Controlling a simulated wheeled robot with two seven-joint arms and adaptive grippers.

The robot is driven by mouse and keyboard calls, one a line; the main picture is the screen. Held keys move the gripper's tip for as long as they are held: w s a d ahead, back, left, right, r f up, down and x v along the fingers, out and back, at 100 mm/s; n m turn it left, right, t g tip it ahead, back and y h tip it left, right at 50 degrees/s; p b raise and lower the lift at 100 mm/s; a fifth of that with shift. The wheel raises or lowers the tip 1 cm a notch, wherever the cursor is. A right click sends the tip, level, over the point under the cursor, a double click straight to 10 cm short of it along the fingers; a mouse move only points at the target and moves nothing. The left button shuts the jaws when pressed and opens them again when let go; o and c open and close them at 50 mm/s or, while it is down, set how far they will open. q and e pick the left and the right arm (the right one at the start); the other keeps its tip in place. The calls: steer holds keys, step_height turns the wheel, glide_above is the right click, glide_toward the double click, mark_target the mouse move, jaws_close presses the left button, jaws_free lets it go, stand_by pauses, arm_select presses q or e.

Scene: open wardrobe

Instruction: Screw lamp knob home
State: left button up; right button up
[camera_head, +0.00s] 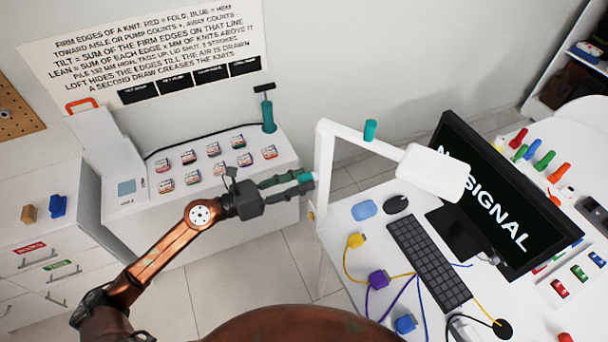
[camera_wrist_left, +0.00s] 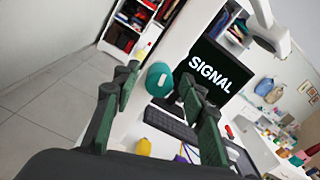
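The white desk lamp (camera_head: 325,165) stands at the desk's left edge, with an upright post, a top arm and a broad white head (camera_head: 434,172). A teal knob (camera_head: 307,176) shows on the near left side of the post. In the left wrist view the knob (camera_wrist_left: 159,80) is round and teal, ahead between my fingers. My left gripper (camera_head: 301,183) is open, its dark green fingers pointing at the post. The fingers (camera_wrist_left: 160,82) stand apart around the knob's line; contact cannot be told. A teal cylinder (camera_head: 370,130) stands on the lamp's top arm. My right gripper is out of view.
A monitor (camera_head: 480,195), keyboard (camera_head: 430,262), mouse (camera_head: 397,204) and coloured cabled plugs (camera_head: 378,279) crowd the desk right of the lamp. A white bench (camera_head: 210,220) with small labelled packs and a teal pump (camera_head: 268,115) stands behind my left arm.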

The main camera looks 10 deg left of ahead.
arm_select(q)
steer(key=n+p, duration=0.3)
steer(key=shift+r, duration=0.15)
steer(key=n+p, duration=0.4)
steer(key=shift+n, duration=0.3)
steer(key=n+p, duration=0.6)
steer(key=p, duration=0.1)
steer(key=shift+n, duration=0.3)
steer(key=shift+n+p, duration=0.4)
steer(key=shift+f, duration=0.2)
steer(key=shift+c, duration=0.4)
